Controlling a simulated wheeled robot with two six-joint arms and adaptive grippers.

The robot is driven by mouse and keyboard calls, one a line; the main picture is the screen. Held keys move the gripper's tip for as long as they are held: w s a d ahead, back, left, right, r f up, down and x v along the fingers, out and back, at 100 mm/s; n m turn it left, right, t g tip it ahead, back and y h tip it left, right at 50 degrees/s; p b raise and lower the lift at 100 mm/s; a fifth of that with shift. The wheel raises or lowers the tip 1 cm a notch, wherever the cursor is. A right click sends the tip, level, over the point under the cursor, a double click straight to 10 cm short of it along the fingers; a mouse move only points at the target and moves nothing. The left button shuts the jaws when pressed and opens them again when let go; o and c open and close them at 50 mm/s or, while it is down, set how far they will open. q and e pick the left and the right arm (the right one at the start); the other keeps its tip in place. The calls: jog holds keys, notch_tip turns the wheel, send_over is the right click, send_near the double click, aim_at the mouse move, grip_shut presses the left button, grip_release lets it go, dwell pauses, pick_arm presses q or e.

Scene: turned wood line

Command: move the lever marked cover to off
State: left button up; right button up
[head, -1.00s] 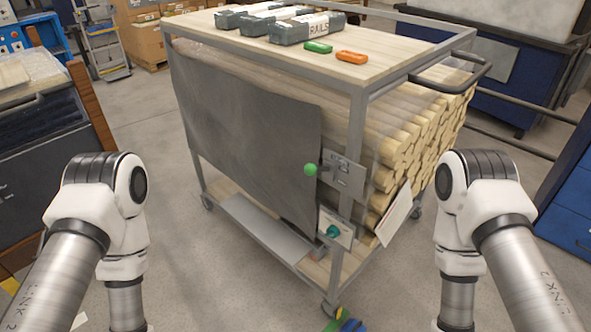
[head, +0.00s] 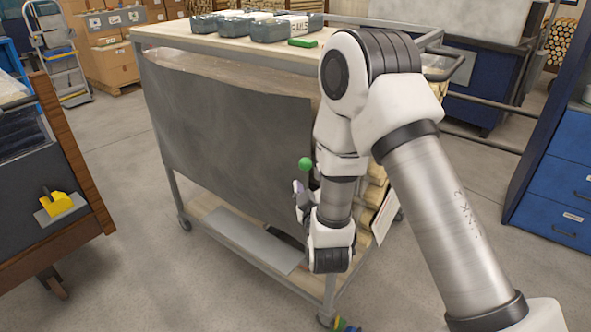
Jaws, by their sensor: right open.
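A lever with a green ball knob (head: 306,163) is on the near corner of the wheeled cart, beside the grey cover sheet (head: 235,135). Its plate is hidden behind my right arm, and no marking on it can be read. My right gripper (head: 301,197) is open, just below the green knob and seen partly from the side. I cannot tell whether it touches the lever. My left gripper is out of view.
The cart's top (head: 190,37) carries grey cases (head: 286,27) and a green item (head: 303,43). A yellow handle (head: 58,202) on a plate is on the dark cabinet at left. Blue drawers (head: 553,185) stand at right.

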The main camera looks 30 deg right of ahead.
aim_at(307, 169)
jog(key=x, duration=0.7)
jog(key=shift+a+p, duration=0.1)
jog(key=shift+p, duration=0.2)
grip_shut()
